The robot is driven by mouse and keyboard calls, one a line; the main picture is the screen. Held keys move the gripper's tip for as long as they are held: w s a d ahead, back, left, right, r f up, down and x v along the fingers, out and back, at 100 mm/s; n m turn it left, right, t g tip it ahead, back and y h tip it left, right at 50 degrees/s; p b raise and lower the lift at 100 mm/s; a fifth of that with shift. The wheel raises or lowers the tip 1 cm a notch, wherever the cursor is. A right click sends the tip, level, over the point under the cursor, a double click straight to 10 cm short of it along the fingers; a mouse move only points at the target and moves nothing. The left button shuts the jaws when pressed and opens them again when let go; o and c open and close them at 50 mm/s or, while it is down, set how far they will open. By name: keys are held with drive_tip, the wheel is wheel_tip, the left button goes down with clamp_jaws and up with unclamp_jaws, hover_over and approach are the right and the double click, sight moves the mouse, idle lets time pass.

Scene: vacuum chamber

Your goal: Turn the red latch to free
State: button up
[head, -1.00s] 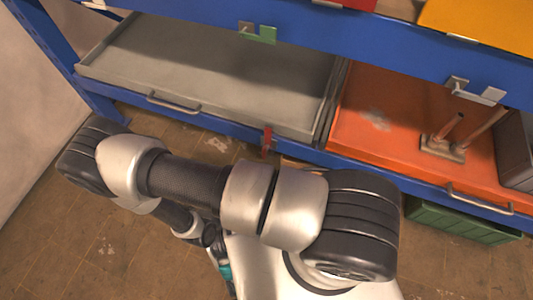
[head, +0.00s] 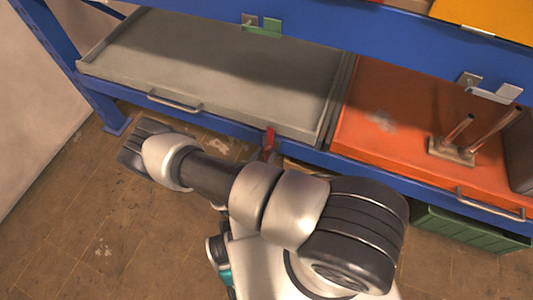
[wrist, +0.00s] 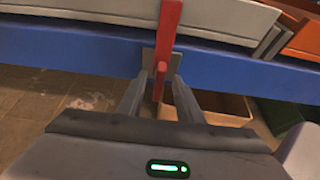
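The red latch (head: 269,140) is an upright red bar on the blue front beam below the grey drawer. My gripper (wrist: 162,85) is open, with one finger on each side of the latch's lower end. I cannot tell whether the fingers touch it.
The grey drawer tray (head: 220,70) with a handle sits left, and an orange tray (head: 400,110) holding a metal fixture sits right. A green latch (head: 271,27) is on the upper beam. A green crate (head: 470,231) and a cardboard box (wrist: 220,106) are low down.

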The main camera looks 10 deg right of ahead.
drive_tip(key=shift+x, duration=1.4)
clamp_jaws()
